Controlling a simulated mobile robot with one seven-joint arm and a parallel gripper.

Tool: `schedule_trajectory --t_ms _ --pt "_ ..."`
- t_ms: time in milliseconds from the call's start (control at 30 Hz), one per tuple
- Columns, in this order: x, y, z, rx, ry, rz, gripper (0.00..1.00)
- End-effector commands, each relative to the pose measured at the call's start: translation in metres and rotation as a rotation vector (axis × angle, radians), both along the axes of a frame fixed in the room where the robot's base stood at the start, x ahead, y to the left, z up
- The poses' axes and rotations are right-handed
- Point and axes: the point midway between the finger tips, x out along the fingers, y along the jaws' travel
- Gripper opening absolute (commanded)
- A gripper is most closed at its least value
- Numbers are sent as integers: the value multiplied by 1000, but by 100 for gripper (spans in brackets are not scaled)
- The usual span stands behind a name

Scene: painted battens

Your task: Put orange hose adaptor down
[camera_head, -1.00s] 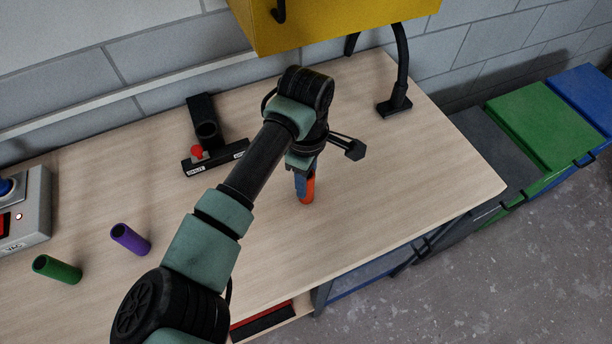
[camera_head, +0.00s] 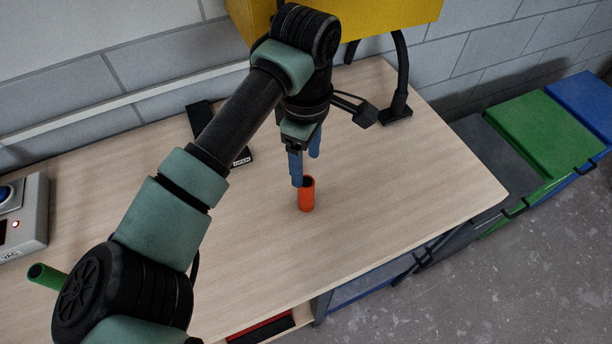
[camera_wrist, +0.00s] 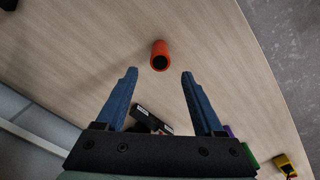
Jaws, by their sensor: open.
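The orange hose adaptor (camera_head: 306,195) stands upright on the wooden bench top (camera_head: 400,190), its open end up. It also shows in the wrist view (camera_wrist: 159,54), beyond the fingertips and between their lines. My gripper (camera_head: 306,168) is just above the adaptor in the head view, with its blue fingers pointing down. In the wrist view my gripper (camera_wrist: 160,72) has its two blue fingers spread apart with nothing between them. The adaptor appears clear of both fingers.
A green tube (camera_head: 46,276) lies at the left, partly behind my arm. A grey control box (camera_head: 32,215) is at the left edge. A black fixture labelled OPEN (camera_head: 242,157) is behind my arm. A yellow cabinet (camera_head: 400,18) hangs above. The bench right of the adaptor is clear.

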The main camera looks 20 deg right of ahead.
Motion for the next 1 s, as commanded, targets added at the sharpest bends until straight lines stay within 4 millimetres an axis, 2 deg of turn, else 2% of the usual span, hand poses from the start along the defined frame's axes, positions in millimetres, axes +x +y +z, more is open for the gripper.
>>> schedule_trajectory --t_ms 100,200,567,667,733,767,800,867,900,967,1000 --pt "1 0 19 0 -3 -1 70" --pt "0 0 28 0 0 -1 70" --pt "-1 -4 35 -12 1 -1 70" --pt "-8 -31 41 -115 4 -5 70" --pt "-19 -69 55 -268 17 -5 70" --pt "-27 -90 65 -355 29 -2 70" --pt "-38 -118 83 -485 54 5 70" --pt "-59 -160 121 -699 110 24 70" --pt "-74 -183 152 -844 162 43 70" --pt "-97 -208 204 -1056 258 75 70" --pt "-112 -217 241 -1191 338 99 70"
